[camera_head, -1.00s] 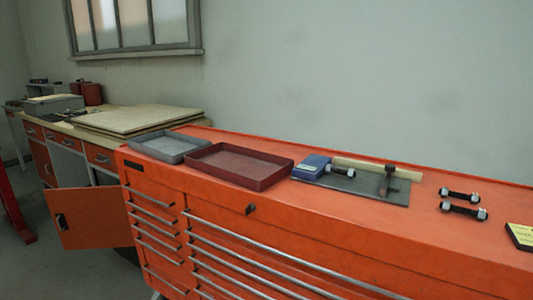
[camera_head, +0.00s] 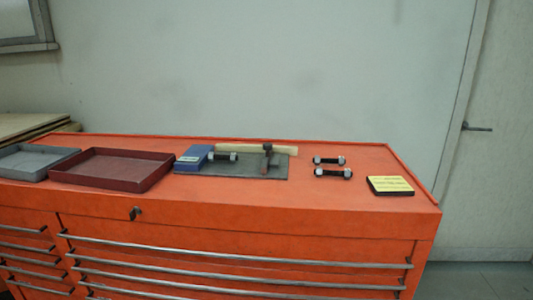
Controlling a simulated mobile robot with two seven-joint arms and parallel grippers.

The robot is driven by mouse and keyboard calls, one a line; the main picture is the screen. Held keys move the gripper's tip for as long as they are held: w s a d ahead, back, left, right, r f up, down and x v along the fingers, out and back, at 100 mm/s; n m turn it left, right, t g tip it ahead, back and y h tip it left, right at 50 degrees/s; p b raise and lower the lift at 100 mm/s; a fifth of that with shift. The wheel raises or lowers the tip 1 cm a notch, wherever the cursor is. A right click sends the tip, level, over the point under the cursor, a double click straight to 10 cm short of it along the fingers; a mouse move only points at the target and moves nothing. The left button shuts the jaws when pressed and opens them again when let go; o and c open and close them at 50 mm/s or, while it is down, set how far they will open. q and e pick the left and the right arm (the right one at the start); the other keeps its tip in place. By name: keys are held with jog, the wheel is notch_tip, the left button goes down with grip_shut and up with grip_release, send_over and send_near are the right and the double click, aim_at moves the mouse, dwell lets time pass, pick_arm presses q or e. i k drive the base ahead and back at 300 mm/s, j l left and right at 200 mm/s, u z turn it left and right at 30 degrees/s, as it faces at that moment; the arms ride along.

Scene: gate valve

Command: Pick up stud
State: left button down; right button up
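Three dark studs with pale nuts at their ends lie on the orange tool chest. One stud (camera_head: 222,156) lies at the left of the dark grey mat, beside a blue box. A second stud (camera_head: 329,160) lies on the bare orange top right of the mat. A third stud (camera_head: 334,173) lies just in front of the second, roughly parallel to it. Neither of my grippers is in view.
The orange chest top (camera_head: 385,160) also holds a grey tray (camera_head: 35,162), a dark red tray (camera_head: 110,168), a blue box (camera_head: 193,158), the mat (camera_head: 240,169) with a T-shaped tool (camera_head: 266,158), a pale wooden bar (camera_head: 255,149) and a yellow-black box (camera_head: 390,185).

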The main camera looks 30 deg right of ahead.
aim_at(212, 157)
jog(key=l+z, duration=0.25)
jog(key=l, duration=0.15)
jog(key=i+l+z, duration=0.1)
jog(key=l+z, duration=0.2)
jog(key=i+l+z, duration=0.1)
jog(key=l+z, duration=0.15)
jog(key=l, duration=0.2)
jog(key=i+l+z, duration=0.1)
jog(key=l+z, duration=0.15)
jog(key=l, duration=0.1)
